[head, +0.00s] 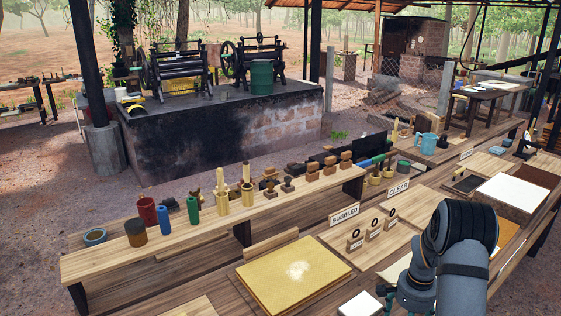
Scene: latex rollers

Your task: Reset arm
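My arm comes in at the lower right, over the front wooden workbench (330,237). My gripper (388,296) shows only as a small dark part at the bottom edge, beside a white block (362,304). The rest of it is hidden by the arm or cut off by the frame. I cannot tell whether its fingers are open or shut, or whether they touch the block.
A yellow sheet (292,275) lies on the bench left of my arm. Small labelled wooden blocks (373,230) stand behind the arm, near the "BUBBLED" (344,216) and "CLEAR" (399,188) signs. A raised shelf (215,222) holds cups, rollers and stamps. White sheets (513,193) lie to the right.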

